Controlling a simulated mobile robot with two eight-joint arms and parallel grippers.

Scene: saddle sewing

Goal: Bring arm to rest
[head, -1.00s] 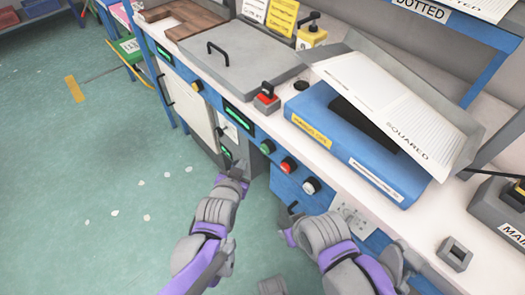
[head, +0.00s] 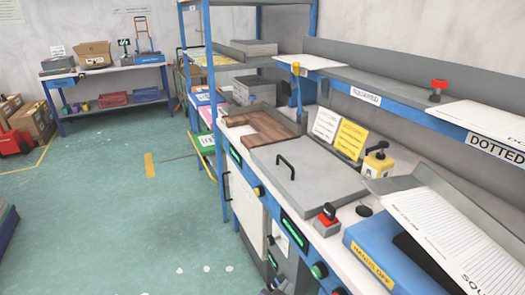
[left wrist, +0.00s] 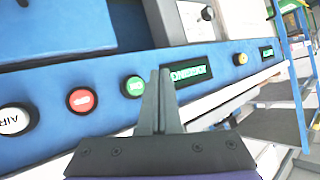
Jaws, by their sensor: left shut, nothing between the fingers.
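My left gripper (left wrist: 158,78) is shut and empty in the left wrist view. Its grey fingers lie together in front of the blue control panel (left wrist: 60,115), close to a green button (left wrist: 133,87); I cannot tell whether they touch. In the head view only a small part of my left gripper (head: 275,287) shows at the bottom edge, beside the workbench front. The rest of the left arm is out of that view. My right gripper is in neither view.
The workbench holds a grey lidded box (head: 305,172), a red-topped stamp (head: 327,217), a yellow stamp (head: 378,162) and a blue box (head: 370,250). The panel also has a red button (left wrist: 82,99).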

